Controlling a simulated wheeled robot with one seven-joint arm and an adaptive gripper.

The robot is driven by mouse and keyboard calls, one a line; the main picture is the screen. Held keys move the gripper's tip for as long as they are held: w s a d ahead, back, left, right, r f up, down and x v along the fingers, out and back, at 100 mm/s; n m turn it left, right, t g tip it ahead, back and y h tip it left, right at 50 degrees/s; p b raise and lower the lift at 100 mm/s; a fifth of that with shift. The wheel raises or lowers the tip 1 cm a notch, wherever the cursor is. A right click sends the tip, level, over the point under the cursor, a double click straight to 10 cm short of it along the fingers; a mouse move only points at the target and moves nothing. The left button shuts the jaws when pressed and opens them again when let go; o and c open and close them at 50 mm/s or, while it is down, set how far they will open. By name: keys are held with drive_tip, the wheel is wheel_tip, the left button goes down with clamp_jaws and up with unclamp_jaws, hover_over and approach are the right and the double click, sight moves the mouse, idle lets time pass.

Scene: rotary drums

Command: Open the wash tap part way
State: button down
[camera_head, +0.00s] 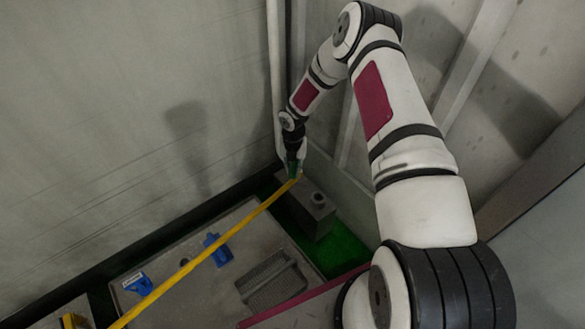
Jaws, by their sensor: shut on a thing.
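My gripper (293,163) is small and dark in the camera_head view, pointing down at the far end of my arm. It is shut on a small green part (293,169), which looks like the handle of the wash tap. This part is beside the lower end of a pale vertical pipe (277,85). The gripper hides most of the tap, so its exact shape and how far it is turned cannot be told.
A yellow bar (215,248) runs from the front left up to near the gripper. Below are a grey block (312,215), a green floor patch (345,250), a grey tray (272,284) and two blue items (217,250) (138,285). Walls stand close behind.

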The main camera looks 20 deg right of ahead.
sight(293, 170)
drive_tip(key=c, duration=1.5)
unclamp_jaws()
wheel_tip(293, 170, up, 12)
drive_tip(key=shift+f, duration=0.1)
